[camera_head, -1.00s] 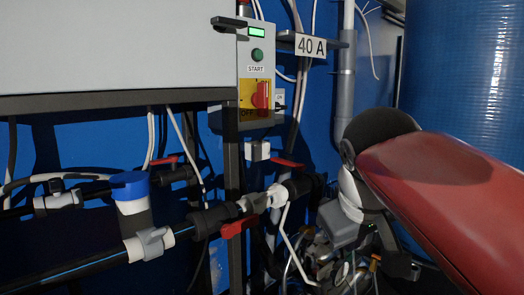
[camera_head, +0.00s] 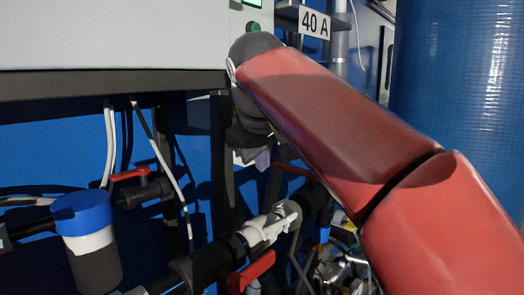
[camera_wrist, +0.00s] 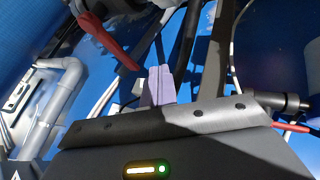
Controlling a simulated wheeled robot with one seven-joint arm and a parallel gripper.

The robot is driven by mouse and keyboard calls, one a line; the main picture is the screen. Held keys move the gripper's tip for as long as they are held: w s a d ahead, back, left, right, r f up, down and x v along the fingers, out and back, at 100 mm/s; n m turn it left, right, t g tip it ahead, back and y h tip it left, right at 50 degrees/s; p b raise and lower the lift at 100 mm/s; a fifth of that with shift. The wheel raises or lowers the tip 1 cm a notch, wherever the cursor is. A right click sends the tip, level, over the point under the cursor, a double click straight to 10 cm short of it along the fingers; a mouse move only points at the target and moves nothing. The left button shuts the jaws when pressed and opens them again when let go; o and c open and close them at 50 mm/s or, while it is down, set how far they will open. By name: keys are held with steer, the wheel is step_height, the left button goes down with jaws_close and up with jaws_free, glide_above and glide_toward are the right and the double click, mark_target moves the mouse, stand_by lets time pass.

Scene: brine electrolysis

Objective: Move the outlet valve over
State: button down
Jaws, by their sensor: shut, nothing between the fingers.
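Three red valve handles show in the head view: a left handle (camera_head: 130,174), a lower handle (camera_head: 250,271) and a handle (camera_head: 292,170) partly behind my red arm. I cannot tell which is the outlet valve. My gripper (camera_head: 262,160) is mostly hidden by my arm, in front of the dark post and above the pipe fitting. In the wrist view my gripper's pale purple fingers (camera_wrist: 160,86) are together and empty. A large red handle (camera_wrist: 106,42) lies beyond them to the upper left, apart from them. A smaller red handle (camera_wrist: 291,127) shows at the right edge.
A blue-capped filter (camera_head: 90,245) stands at the lower left. A white pipe union (camera_head: 270,224) joins the dark pipe. A grey cabinet (camera_head: 110,35) overhangs the pipes, and a large blue tank (camera_head: 458,95) stands at the right. Loose cables hang between the pipes.

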mark_target(276, 164)
steer(key=w+f, duration=0.1)
steer(key=w+d+f, duration=0.1)
steer(key=w, duration=0.1)
steer(key=w+f, duration=0.1)
steer(key=shift+w+d, duration=0.15)
steer(key=shift+d, duration=0.25)
steer(key=shift+w+d, duration=0.35)
steer(key=shift+w, duration=0.15)
